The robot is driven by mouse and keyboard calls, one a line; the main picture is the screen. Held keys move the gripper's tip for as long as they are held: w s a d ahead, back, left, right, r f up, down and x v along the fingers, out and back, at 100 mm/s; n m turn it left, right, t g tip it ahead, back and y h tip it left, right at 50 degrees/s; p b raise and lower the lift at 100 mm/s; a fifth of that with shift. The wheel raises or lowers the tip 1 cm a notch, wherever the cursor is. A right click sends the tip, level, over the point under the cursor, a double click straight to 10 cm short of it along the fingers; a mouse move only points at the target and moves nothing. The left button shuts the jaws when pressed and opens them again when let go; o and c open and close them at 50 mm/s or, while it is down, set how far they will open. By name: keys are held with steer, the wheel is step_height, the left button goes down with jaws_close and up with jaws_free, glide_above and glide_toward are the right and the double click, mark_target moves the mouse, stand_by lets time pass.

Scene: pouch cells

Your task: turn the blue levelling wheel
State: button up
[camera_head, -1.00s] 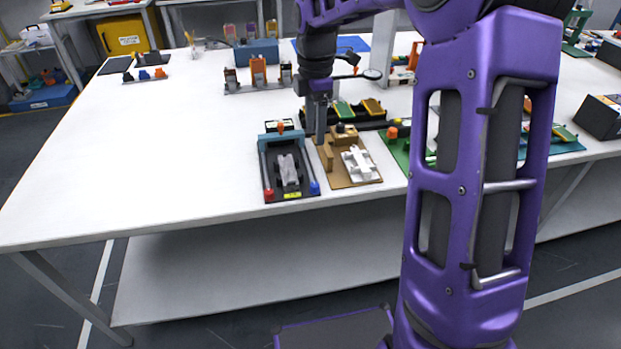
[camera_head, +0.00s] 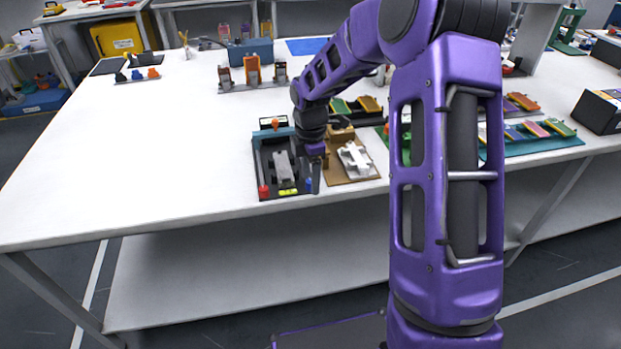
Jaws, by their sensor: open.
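The blue levelling wheel (camera_head: 309,184) is at the front right corner of a dark fixture (camera_head: 265,152) on the white table. It is partly hidden by my gripper. A red wheel (camera_head: 263,191) sits at the fixture's front left corner, and a yellow-green level vial (camera_head: 288,192) lies on the front edge between them. A grey part (camera_head: 284,170) lies in the middle of the fixture. My gripper (camera_head: 314,186) points down at the fixture's right edge, its fingers right by the blue wheel. It is open; whether a finger touches the wheel cannot be seen.
A brown board with a white part (camera_head: 354,160) stands close to the right of the fixture. Green and yellow pieces (camera_head: 370,104) lie further back right. The table (camera_head: 150,150) left of the fixture is clear.

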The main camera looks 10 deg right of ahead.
steer(key=shift+c, duration=0.2)
jaws_close()
steer(key=shift+m, duration=0.3)
steer(key=m+p, duration=0.1)
steer(key=m, duration=0.4)
steer(key=shift+m+p, duration=0.3)
steer(key=m, duration=0.6)
steer(key=shift+p, duration=0.3)
steer(key=m, duration=0.6)
steer(key=shift+m+p, duration=0.3)
steer(key=shift+m, duration=0.1)
steer(key=m+p, duration=0.1)
steer(key=m, duration=0.5)
steer(key=shift+w, duration=0.1)
